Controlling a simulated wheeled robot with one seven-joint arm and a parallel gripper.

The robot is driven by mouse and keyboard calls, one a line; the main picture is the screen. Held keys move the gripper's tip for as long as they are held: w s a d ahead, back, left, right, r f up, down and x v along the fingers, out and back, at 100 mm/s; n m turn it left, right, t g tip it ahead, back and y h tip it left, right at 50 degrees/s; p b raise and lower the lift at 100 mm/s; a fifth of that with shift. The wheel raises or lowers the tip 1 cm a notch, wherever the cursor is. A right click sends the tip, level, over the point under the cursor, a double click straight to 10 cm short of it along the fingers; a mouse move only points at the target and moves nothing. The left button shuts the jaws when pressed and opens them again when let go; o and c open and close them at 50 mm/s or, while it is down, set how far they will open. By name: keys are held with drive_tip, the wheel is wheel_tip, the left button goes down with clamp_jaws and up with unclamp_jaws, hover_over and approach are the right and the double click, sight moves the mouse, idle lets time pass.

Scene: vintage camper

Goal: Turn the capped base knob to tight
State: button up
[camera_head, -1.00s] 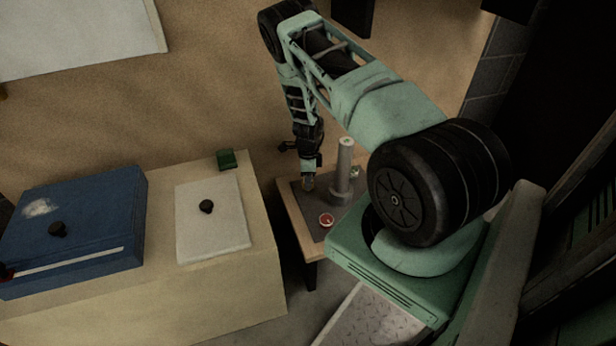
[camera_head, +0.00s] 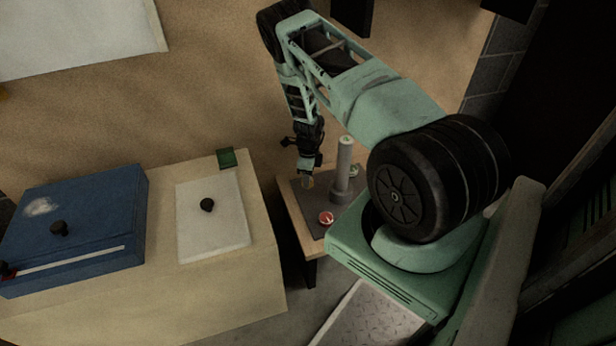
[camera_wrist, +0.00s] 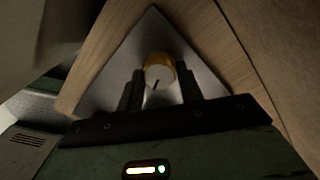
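The capped base knob (camera_wrist: 158,73) shows in the wrist view as a round knob with a brass-coloured side and a pale top bearing a short dark line. It stands on a grey plate (camera_wrist: 105,92) on a wooden table. My gripper (camera_wrist: 160,86) has one dark finger on each side of the knob. I cannot tell whether the fingers touch it. In the head view my gripper (camera_head: 309,172) points down at the plate, left of a grey post, and mostly hides the knob.
The grey upright post (camera_head: 343,168) stands close to the right of my gripper. A red round dial (camera_head: 326,218) lies in front on the plate. A counter to the left holds a blue case (camera_head: 85,220), a white panel (camera_head: 222,235) and a green block (camera_head: 227,158).

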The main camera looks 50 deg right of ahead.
drive_tip(key=o, duration=0.4)
drive_tip(key=r+p, duration=0.1)
drive_tip(key=r, duration=0.4)
drive_tip(key=r+p, duration=0.2)
drive_tip(key=r, duration=0.4)
drive_tip(key=r+p, duration=0.1)
drive_tip(key=r, duration=0.5)
drive_tip(key=shift+w+d+r, duration=0.15)
drive_tip(key=shift+w+d, duration=0.05)
drive_tip(key=shift+d, duration=0.15)
